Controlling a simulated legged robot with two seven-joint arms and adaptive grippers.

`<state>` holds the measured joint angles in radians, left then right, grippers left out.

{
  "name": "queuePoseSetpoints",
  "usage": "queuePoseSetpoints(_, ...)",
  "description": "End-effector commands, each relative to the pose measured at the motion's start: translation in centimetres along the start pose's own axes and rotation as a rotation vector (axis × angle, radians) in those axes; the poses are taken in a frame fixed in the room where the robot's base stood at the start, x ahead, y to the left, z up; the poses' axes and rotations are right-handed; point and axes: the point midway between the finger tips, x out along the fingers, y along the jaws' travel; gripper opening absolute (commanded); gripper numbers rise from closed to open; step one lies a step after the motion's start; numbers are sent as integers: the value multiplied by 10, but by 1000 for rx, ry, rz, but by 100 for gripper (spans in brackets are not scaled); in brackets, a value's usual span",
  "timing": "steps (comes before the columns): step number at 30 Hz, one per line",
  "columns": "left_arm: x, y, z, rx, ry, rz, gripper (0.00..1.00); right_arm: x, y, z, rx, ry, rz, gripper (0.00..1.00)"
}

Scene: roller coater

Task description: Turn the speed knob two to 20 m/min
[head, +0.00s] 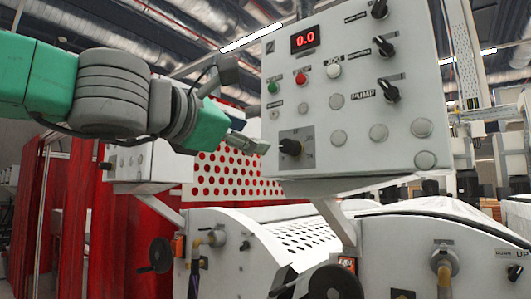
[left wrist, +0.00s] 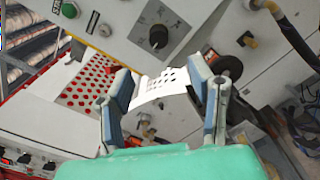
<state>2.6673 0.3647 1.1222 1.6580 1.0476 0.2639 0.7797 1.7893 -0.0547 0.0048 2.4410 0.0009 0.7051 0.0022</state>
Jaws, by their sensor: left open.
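The control panel (head: 440,150) is a light grey box with knobs, buttons and a red display (head: 305,39) reading 0.0. A black knob (head: 291,147) sits on a grey square plate at the panel's lower left. The same knob (left wrist: 158,37) shows in the left wrist view, beyond and above the fingertips. My left gripper (head: 250,143) is just left of this knob in the head view. In the left wrist view its two fingers (left wrist: 162,90) are spread apart with nothing between them. I cannot tell whether this knob is speed knob two. My right gripper is not in view.
More black knobs (head: 384,91) run down the panel's right side. Green, red and white buttons (head: 333,70) sit under the display. A perforated white guard (head: 300,238), rollers and a black handwheel (head: 333,284) lie below the panel. Red curtains (head: 85,230) hang at the left.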

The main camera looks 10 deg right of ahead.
Motion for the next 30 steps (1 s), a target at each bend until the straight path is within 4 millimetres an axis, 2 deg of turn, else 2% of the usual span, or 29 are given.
queuePoseSetpoints(5, 23, 4, -4, -7, 0, 0, 49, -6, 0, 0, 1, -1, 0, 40)
queuePoseSetpoints(18, 110, 6, -2, -8, 0, 1, 49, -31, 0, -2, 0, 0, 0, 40)
queuePoseSetpoints(24, 127, 6, -3, -7, 0, 3, 49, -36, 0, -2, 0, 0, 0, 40)
queuePoseSetpoints(30, 130, 5, -4, -6, -1, 3, 49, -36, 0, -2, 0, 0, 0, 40)
